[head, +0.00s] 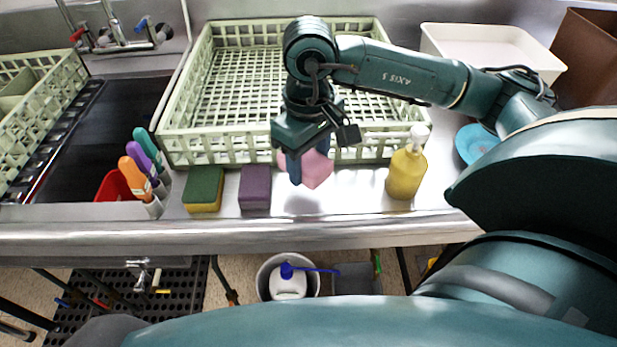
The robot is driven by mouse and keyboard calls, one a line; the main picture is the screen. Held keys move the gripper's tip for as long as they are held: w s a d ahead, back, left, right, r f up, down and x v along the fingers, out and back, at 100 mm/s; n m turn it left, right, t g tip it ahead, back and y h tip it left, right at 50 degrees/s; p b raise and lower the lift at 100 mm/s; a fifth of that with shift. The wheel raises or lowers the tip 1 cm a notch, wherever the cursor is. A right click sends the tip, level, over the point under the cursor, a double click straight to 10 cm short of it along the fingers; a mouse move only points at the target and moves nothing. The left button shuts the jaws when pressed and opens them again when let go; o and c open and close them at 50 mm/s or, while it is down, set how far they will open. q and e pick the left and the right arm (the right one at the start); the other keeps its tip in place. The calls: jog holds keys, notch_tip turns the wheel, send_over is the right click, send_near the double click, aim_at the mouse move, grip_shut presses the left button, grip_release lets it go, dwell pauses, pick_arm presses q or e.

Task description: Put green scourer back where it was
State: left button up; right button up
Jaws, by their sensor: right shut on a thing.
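The green scourer (204,187), green on top with a yellow lower layer, lies on the steel counter in front of the light green rack. A purple scourer (255,187) lies just to its right, with a small gap between them. My right gripper (306,166) is shut on a pink scourer (319,169), to the right of the purple one. A soft shadow on the counter below suggests the pink scourer is held a little above it. The fingers hide part of the pink scourer. My left gripper is not in view.
A yellow soap bottle (405,172) stands to the right of the gripper. Orange, purple and teal-handled brushes (137,178) stand left of the green scourer by a red container (113,187). The green rack (190,117) borders the counter strip behind; its front edge (240,232) is close.

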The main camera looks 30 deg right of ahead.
aim_at(309, 193)
notch_tip(309, 193, down, 5)
jog(key=shift+f, duration=0.1)
dwell(0.3)
jog(key=shift+f, duration=0.25)
jog(key=o, duration=0.9)
jog(key=shift+r, duration=0.15)
jog(key=shift+o, duration=0.2)
notch_tip(309, 193, up, 12)
jog(key=shift+r, duration=0.15)
